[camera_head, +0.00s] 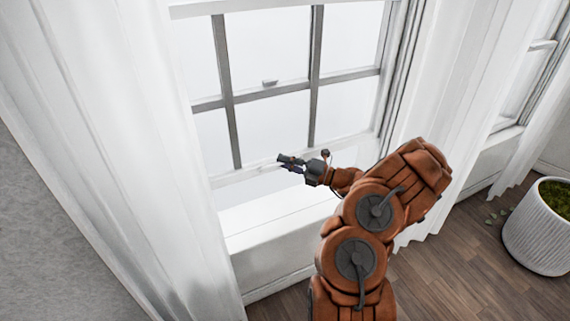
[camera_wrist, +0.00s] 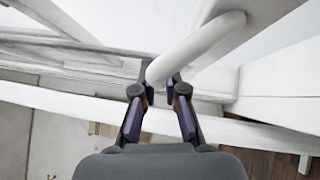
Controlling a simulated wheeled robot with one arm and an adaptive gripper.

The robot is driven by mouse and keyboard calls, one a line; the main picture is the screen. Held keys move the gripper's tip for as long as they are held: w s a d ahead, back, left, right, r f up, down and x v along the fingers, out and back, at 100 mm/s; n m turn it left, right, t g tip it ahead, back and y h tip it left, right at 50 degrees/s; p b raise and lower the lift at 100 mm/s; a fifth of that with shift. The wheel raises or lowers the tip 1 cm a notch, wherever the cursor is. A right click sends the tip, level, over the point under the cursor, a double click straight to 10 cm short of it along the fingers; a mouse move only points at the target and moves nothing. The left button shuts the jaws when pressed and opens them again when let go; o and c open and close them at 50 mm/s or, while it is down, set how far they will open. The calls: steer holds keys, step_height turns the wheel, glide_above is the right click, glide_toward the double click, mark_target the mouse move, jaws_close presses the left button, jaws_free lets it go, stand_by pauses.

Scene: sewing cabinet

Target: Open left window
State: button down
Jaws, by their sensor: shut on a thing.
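The left window (camera_head: 229,100) is a white-framed sash window with grey bars, in the upper middle of the head view. Its lower sash's bottom rail (camera_head: 240,173) stands above the sill, with a pale strip between them. My gripper (camera_head: 284,162) is at this rail. In the wrist view a white curved handle (camera_wrist: 200,45) runs down between the fingers of my gripper (camera_wrist: 160,92), which are shut on it. The handle is hidden behind my gripper in the head view.
White curtains hang at the left (camera_head: 115,130) and right (camera_head: 455,90) of the window. A second window (camera_head: 525,75) is at the far right. A white ribbed planter (camera_head: 541,235) with green growth stands on the wood floor, right of my arm. The sill (camera_head: 270,212) is clear.

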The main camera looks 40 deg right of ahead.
steer(key=shift+r, duration=0.5)
steer(key=c, duration=1.2)
jaws_free()
steer(key=shift+f, duration=0.1)
steer(key=shift+s+d, duration=0.1)
steer(key=v, duration=1.1)
steer(key=shift+s+d, duration=0.15)
steer(key=shift+s, duration=0.2)
